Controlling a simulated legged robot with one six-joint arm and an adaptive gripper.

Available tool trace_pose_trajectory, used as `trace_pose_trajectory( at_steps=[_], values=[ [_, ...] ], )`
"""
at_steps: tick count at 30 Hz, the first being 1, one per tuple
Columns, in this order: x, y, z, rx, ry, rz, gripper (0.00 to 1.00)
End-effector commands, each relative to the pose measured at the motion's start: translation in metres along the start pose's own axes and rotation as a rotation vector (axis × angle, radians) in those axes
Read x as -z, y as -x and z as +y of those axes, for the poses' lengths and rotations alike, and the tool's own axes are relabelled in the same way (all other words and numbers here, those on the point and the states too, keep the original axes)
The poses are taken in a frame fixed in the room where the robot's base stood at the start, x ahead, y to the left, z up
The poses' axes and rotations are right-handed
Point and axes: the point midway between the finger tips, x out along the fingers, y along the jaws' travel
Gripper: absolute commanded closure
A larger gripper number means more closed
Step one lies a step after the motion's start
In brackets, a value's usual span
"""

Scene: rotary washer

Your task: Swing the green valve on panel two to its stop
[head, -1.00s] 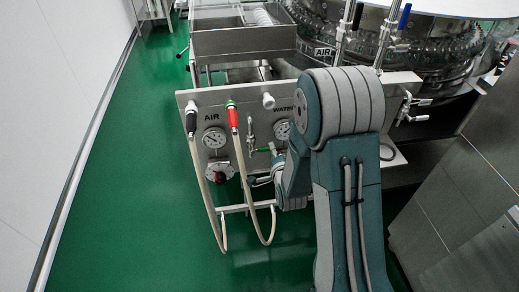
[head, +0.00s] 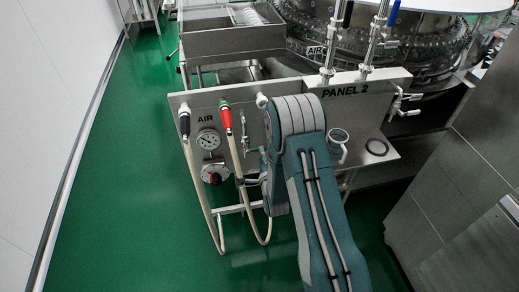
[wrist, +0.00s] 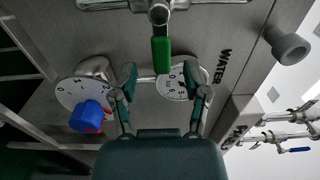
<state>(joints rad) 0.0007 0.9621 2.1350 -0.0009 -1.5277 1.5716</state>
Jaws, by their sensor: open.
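The green valve handle (wrist: 161,56) hangs from a metal valve body (wrist: 159,13) at the top middle of the wrist view. My gripper (wrist: 160,76) is open, with one fingertip on each side of the handle's lower end in the picture. I cannot tell whether they touch it or how far apart in depth they are.
In the wrist view, a dial (wrist: 171,87) lies behind my fingers, and a blue knob (wrist: 87,117) is at the left. A grey knob (wrist: 289,45) is at the right. Black (head: 184,122) and red (head: 225,118) hose fittings hang left of my arm. Green floor is clear at left.

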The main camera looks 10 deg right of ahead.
Motion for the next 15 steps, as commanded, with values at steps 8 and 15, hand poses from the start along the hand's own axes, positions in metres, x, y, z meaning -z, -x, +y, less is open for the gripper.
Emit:
trace_pose_trajectory(
  at_steps=[8, 15],
  values=[
    [0.000, -0.030, 0.000, 0.000, 0.001, 0.000, 0.40],
    [0.000, -0.033, 0.000, -0.001, 0.001, 0.000, 0.40]
  ],
)
